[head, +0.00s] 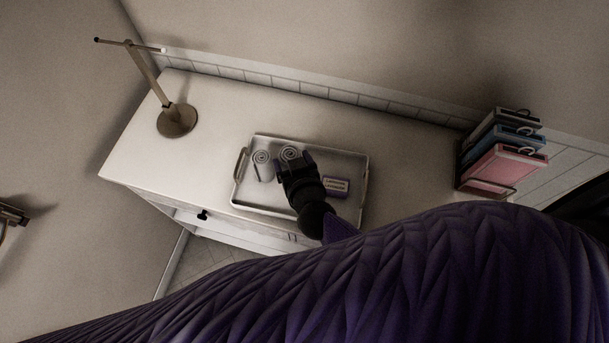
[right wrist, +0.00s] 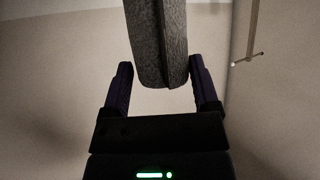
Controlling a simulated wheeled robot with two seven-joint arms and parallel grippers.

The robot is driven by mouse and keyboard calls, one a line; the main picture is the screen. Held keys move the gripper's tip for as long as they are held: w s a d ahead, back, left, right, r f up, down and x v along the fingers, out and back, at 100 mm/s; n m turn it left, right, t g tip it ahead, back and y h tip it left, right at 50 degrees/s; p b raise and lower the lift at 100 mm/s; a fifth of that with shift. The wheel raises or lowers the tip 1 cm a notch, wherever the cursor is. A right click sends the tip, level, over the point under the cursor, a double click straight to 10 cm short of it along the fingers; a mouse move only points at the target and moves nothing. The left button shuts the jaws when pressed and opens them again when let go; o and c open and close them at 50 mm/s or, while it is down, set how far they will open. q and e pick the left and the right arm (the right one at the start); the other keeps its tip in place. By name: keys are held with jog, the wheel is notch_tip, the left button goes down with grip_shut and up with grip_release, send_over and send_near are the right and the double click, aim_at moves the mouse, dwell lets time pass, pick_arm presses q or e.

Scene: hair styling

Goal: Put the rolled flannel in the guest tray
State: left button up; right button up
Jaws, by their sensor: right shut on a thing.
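The guest tray (head: 356,160) is white and shallow, with handles at its ends, and lies on the white counter in the head view. My right gripper (head: 291,166) is over the tray's middle, shut on a rolled flannel (head: 291,152) whose spiral end shows just beyond the fingers. In the right wrist view the held flannel (right wrist: 160,45) is a grey roll between the two fingers. I cannot tell whether it touches the tray floor. Another rolled flannel (head: 262,167) stands in the tray just left of the gripper. My left gripper is not in view.
A metal stand (head: 177,120) is at the counter's left. A rack of folders (head: 508,160) stands at the right. The counter between stand and tray is clear.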

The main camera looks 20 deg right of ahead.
notch_tip(320, 180, down, 10)
jog(key=b, duration=0.9)
jog(key=shift+f, duration=0.1)
jog(key=shift+r, duration=0.25)
jog(key=shift+f, duration=0.15)
jog(key=o, duration=1.1)
jog(key=p+v, duration=0.4)
jog(key=v, duration=0.8)
jog(key=shift+d, duration=0.1)
